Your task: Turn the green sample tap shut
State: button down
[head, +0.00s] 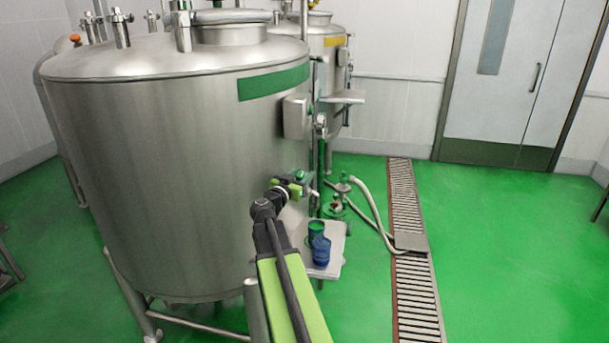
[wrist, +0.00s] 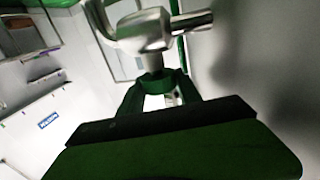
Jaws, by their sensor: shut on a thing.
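The green sample tap (head: 298,174) is on the lower right side of the large steel tank with the green band (head: 273,81). My gripper (head: 289,188) reaches up to it from below in the head view. In the wrist view the tap's metal body (wrist: 146,32) fills the top middle, with its short pipe running right. My gripper (wrist: 158,86) is shut on the green part (wrist: 152,77) just under that metal body. The jaws partly hide this green part, and I cannot tell the handle's exact turn.
Below the tap, a small shelf (head: 331,262) holds a green cup (head: 316,229) and a blue cup (head: 320,251). A pale hose (head: 371,203) runs across the floor to the drain grate (head: 407,185). A yellow-banded tank (head: 334,41) stands behind.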

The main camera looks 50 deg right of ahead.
jog(key=shift+w+a, duration=0.1)
jog(key=shift+w, duration=0.05)
jog(key=c, duration=0.9)
grip_release()
jog(key=shift+o, duration=0.3)
